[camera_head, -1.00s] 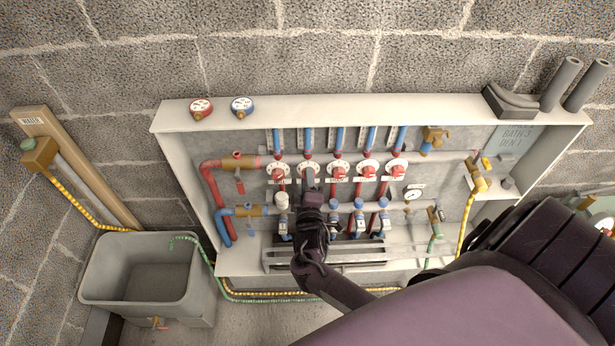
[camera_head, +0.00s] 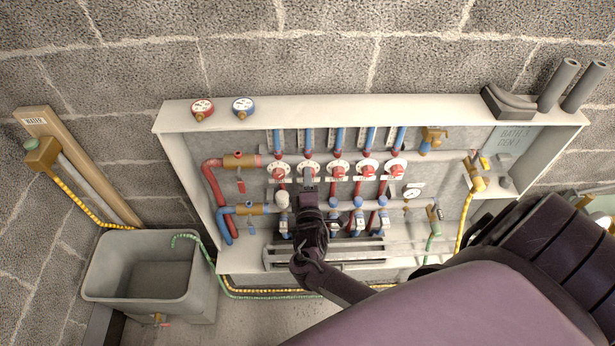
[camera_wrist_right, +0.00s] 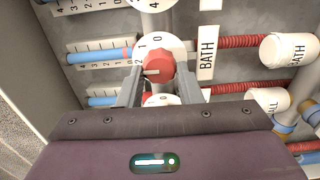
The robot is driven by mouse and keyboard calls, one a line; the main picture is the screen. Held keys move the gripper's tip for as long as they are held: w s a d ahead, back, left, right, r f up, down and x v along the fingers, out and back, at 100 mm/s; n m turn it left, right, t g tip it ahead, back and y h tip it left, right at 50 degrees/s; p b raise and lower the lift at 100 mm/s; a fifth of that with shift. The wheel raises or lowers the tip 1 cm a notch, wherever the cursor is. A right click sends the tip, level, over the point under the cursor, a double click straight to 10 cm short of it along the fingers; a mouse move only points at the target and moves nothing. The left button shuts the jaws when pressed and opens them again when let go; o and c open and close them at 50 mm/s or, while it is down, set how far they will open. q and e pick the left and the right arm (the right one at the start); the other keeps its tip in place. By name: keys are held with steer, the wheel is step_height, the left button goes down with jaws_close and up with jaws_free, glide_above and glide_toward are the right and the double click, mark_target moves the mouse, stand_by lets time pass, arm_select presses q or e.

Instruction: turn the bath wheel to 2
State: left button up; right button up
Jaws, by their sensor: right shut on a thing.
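The bath wheel is a red knob (camera_wrist_right: 158,66) on a white numbered dial (camera_wrist_right: 172,46), beside a plate reading BATH (camera_wrist_right: 207,52) in the right wrist view. A pale mark on the knob points left, near the 2; the exact reading is hard to tell. My right gripper (camera_wrist_right: 160,80) is shut on this wheel, with one finger on each side. In the head view my right gripper (camera_head: 308,176) is at the second wheel from the left, largely covering it. My left gripper is not in view.
More red wheels (camera_head: 339,172) stand close to the right, and one (camera_head: 279,172) to the left. Blue valves and a rail (camera_head: 275,254) lie below. A grey tub (camera_head: 135,285) stands at left. A board with writing (camera_head: 514,138) hangs at right.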

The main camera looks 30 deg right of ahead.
steer(key=o, duration=1)
steer(key=shift+d, duration=0.15)
steer(key=b+v, duration=0.1)
steer(key=v, duration=0.6)
steer(key=shift+s, duration=0.35)
